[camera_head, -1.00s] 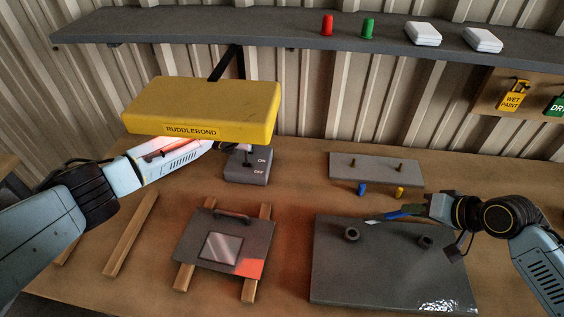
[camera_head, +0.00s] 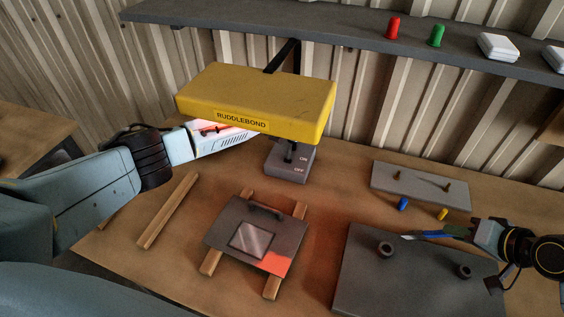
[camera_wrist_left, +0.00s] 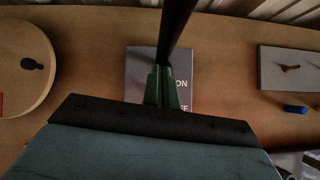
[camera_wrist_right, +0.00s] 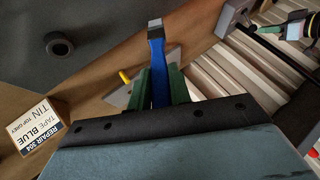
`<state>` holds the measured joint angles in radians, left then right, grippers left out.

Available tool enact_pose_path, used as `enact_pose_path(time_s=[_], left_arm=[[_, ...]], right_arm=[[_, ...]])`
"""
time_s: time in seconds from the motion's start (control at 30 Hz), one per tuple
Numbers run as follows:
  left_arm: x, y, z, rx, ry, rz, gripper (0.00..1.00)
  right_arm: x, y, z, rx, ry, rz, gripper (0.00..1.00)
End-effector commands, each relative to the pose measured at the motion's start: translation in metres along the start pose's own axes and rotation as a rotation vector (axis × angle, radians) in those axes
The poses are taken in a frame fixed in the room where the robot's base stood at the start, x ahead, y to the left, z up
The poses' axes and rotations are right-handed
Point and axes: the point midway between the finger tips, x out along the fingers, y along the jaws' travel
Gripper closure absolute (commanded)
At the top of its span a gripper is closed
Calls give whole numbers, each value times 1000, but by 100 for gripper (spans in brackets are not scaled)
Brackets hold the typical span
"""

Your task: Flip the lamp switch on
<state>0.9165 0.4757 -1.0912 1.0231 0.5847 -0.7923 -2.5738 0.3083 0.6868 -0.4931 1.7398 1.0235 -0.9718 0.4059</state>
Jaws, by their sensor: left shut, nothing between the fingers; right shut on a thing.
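The yellow lamp (camera_head: 257,100) marked RUDDLEBOND stands on a black post over the bench. Its grey switch box (camera_head: 288,172), marked ON and OFF, sits under the lamp's right side and also shows in the left wrist view (camera_wrist_left: 140,65). A small dark lever stands on the box; its setting is unclear. My left gripper (camera_wrist_left: 163,72) is shut and empty, its green fingers over the box beside the lettering, close to the black post; contact with the lever cannot be told. My right gripper (camera_head: 462,232) is shut on a blue-handled flat-tipped tool (camera_wrist_right: 156,45), above the dark board.
A dark panel (camera_head: 228,222) with a window and an orange-red corner lies on wooden strips. A dark board (camera_head: 400,285) with round fittings lies right. A grey plate (camera_head: 420,188) with pegs stands behind blue and yellow plugs. A shelf (camera_head: 330,33) runs above.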

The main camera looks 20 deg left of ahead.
Motion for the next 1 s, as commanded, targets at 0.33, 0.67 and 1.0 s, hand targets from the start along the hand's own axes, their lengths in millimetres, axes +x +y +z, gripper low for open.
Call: enact_pose_path(time_s=[0.33,0.67,1.0], left_arm=[[-13,0,0,2,-1,0,100],[-47,-2,-21,3,1,-1,100],[-82,-7,-63,3,2,-1,100]], right_arm=[[-1,0,-1,0,0,0,100],[-2,-1,-2,0,0,0,100],[-2,-1,-1,0,0,0,100]])
